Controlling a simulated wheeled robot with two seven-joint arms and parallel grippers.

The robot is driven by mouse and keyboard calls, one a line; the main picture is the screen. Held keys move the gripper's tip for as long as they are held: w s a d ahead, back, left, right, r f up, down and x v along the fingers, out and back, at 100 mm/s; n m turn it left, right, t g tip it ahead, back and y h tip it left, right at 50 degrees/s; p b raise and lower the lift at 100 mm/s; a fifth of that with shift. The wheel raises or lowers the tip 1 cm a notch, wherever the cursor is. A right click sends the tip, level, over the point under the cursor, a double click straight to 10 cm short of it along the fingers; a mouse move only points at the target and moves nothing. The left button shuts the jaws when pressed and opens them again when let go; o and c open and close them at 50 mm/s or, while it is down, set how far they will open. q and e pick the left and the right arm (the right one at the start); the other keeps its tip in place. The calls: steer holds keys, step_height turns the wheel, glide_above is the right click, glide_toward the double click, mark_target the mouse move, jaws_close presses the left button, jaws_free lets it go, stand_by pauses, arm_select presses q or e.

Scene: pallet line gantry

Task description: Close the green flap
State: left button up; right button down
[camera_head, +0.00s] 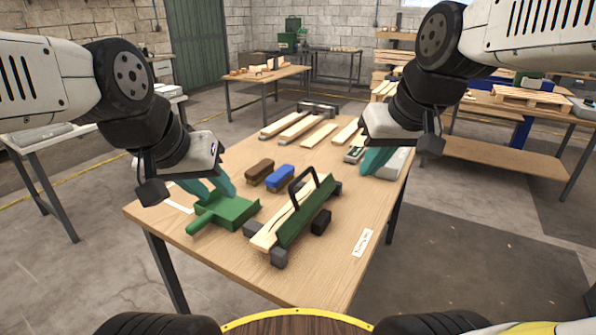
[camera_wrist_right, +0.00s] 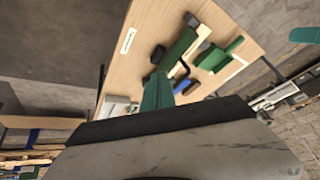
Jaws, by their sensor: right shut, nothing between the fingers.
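The green flap (camera_head: 305,213) is a long panel with a black bow handle (camera_head: 301,186) on a low fixture on the wooden table. It stands tilted up along the right side of a pale wooden slat (camera_head: 268,235), which lies uncovered. The flap also shows in the right wrist view (camera_wrist_right: 180,48). My right gripper (camera_head: 374,162) is shut and empty, above the table's right side, apart from the flap; its fingertips show in the wrist view (camera_wrist_right: 157,90). My left gripper (camera_head: 207,188) has its teal fingers apart, just behind a green dustpan-like piece (camera_head: 230,211); whether they touch is unclear.
A brown block (camera_head: 259,171) and a blue brush-like block (camera_head: 281,178) lie behind the fixture. Several wooden slats (camera_head: 297,128) lie at the table's back. A white label (camera_head: 362,243) is at the front right. The table's front is clear.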

steer(key=w+a+f+n+g, duration=0.15)
steer(key=w+a+n, duration=0.35)
steer(key=w, duration=0.6)
steer(key=w+a+f+n+g, duration=0.1)
steer(key=w+a+n+g, duration=0.15)
steer(key=w+a, duration=0.6)
steer(key=w+a+f+n, duration=0.2)
steer(key=w+a+f, duration=0.1)
steer(key=w+f, duration=0.3)
steer(key=w+d+x, duration=0.1)
steer(key=d+x, duration=0.1)
steer(key=x, duration=0.7)
steer(key=shift+s+d+r+g+h, duration=0.2)
steer(key=shift+s+d+r, duration=0.1)
steer(key=shift+s+d, duration=0.3)
steer(key=shift+s+d+r+g+h, duration=0.1)
steer(key=shift+s+d+r+h, duration=0.1)
steer(key=shift+s+d+r, duration=0.25)
steer(key=shift+s+d, duration=0.1)
steer(key=shift+d, duration=0.1)
